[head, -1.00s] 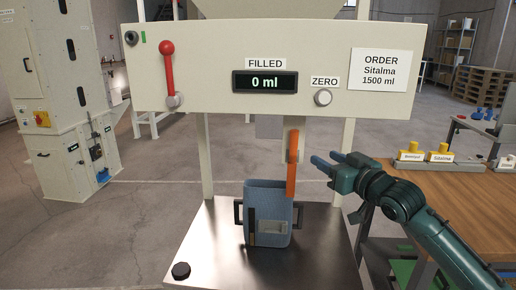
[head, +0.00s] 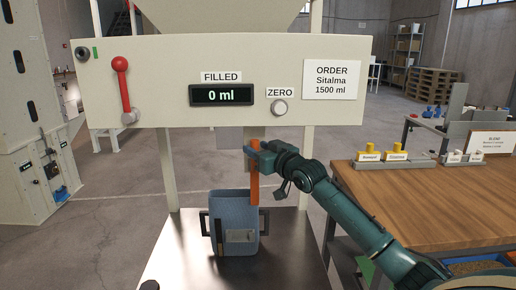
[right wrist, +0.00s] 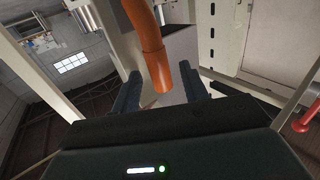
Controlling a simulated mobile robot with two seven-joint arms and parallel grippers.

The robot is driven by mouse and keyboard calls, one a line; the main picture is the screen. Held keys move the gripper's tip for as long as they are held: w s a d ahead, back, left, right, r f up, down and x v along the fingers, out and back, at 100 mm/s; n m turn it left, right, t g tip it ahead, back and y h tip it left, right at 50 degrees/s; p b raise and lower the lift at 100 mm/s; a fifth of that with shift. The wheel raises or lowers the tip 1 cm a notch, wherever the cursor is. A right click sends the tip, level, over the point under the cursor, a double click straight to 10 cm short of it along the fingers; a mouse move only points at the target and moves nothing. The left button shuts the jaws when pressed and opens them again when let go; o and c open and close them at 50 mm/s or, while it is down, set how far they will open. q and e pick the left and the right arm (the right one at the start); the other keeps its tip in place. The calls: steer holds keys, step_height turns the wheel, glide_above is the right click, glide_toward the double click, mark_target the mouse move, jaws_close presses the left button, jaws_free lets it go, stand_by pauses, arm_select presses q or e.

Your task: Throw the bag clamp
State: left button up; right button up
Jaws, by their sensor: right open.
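In the right wrist view, the orange lever (right wrist: 156,62) reaches in between the two dark fingers of my right gripper (right wrist: 158,88). The fingers are open, with gaps showing beside the lever. My left gripper is not in view.
The panel (head: 180,110) has a red-knobbed lever (head: 124,88), a display (head: 221,95) reading 0 ml and a ZERO button (head: 279,107). The bag stands on a metal platform (head: 185,245). A wooden table (head: 440,200) with yellow-topped items is at the right.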

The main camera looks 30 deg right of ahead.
steer(key=shift+w, duration=0.2)
steer(key=shift+c, duration=0.5)
jaws_close()
